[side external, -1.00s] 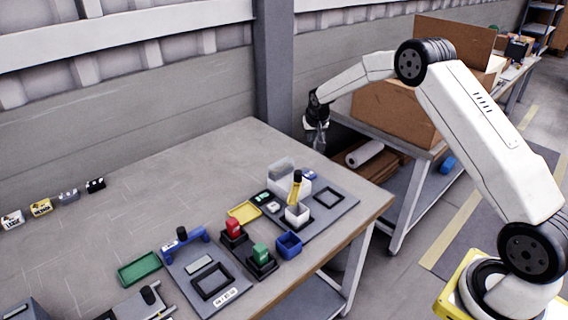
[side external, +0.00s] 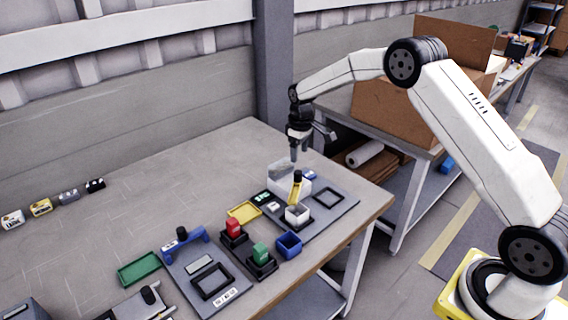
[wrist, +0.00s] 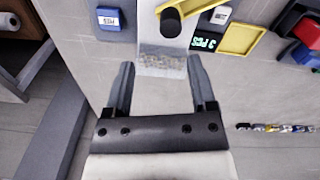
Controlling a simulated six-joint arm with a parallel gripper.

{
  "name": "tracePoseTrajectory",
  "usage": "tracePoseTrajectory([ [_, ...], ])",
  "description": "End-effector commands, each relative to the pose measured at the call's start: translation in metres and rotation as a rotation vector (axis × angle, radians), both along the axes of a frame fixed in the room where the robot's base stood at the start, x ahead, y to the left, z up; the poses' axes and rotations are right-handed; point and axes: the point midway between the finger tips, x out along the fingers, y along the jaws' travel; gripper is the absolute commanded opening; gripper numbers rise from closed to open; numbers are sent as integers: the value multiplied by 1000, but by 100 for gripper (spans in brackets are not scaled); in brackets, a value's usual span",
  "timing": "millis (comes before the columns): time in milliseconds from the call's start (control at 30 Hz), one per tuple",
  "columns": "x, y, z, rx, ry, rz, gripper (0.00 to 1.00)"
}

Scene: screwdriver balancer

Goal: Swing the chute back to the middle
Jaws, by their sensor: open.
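The chute appears to be the yellow piece with a black end (side external: 296,187) on the front of a pale dispenser with a clear hopper (side external: 281,172). Its lower end is over or at a white cup (side external: 297,214); I cannot tell whether they touch. In the wrist view the yellow chute (wrist: 197,8) slants up and right from a round black knob (wrist: 171,20), beyond the clear hopper (wrist: 162,64) full of small parts. My gripper (side external: 293,157) is open and empty, pointing down just above and behind the hopper. In the wrist view its fingers (wrist: 161,62) straddle the hopper's near end.
A blue button block (side external: 310,174) and a yellow tray (side external: 244,212) flank the dispenser. A second grey plate (side external: 232,295) carries a blue bracket (side external: 184,238).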

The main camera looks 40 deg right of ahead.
Motion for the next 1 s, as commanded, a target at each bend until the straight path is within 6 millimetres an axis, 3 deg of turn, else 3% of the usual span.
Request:
tracePoseTrajectory([
  [200, -5, 10, 2, 19, 37, 94, 72],
  [533, -5, 10, -4, 20, 39, 97, 72],
  [1000, -5, 10, -55, 20, 39, 95, 72],
])
